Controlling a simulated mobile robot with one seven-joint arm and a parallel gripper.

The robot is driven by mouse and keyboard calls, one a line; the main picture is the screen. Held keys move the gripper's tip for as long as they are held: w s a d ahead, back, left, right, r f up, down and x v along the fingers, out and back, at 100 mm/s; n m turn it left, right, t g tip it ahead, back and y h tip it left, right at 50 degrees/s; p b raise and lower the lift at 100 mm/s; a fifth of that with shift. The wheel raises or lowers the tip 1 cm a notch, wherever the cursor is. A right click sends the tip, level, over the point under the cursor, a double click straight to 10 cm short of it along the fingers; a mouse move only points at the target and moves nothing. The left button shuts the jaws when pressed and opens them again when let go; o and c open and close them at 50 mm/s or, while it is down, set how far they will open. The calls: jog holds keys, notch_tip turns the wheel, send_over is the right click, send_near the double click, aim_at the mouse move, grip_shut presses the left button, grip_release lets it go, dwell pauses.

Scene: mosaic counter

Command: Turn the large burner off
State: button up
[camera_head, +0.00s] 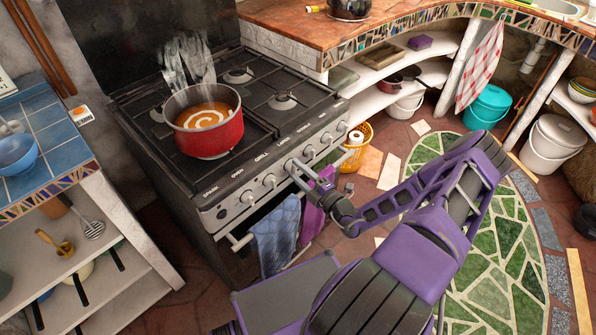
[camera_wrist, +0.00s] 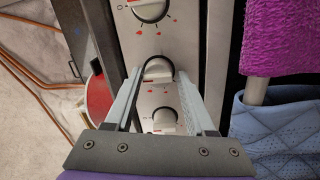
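The stove (camera_head: 200,180) has a row of knobs on its front panel, with labels above them, one reading "LARGE". My gripper (camera_head: 297,168) is at the panel, near the knob (camera_head: 290,165) below that label, and partly covers that area. In the wrist view, my gripper (camera_wrist: 162,78) is open, with its two fingers apart. One knob (camera_wrist: 158,70) lies between the fingertips, and another knob (camera_wrist: 165,121) shows further back between the fingers. I cannot tell whether a finger touches a knob. A red pot (camera_head: 210,138) with orange soup steams on the front left burner.
A blue towel (camera_head: 277,235) and a purple towel (camera_head: 318,205) hang on the oven rail below the knobs. The purple towel (camera_wrist: 272,37) is close on the right in the wrist view. A yellow basket (camera_head: 355,148) stands right of the stove. A blue-tiled counter (camera_head: 50,120) is at left.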

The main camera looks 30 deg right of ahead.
jog(key=shift+o, duration=1.4)
jog(key=v, duration=1.7)
jog(key=shift+s, duration=0.2)
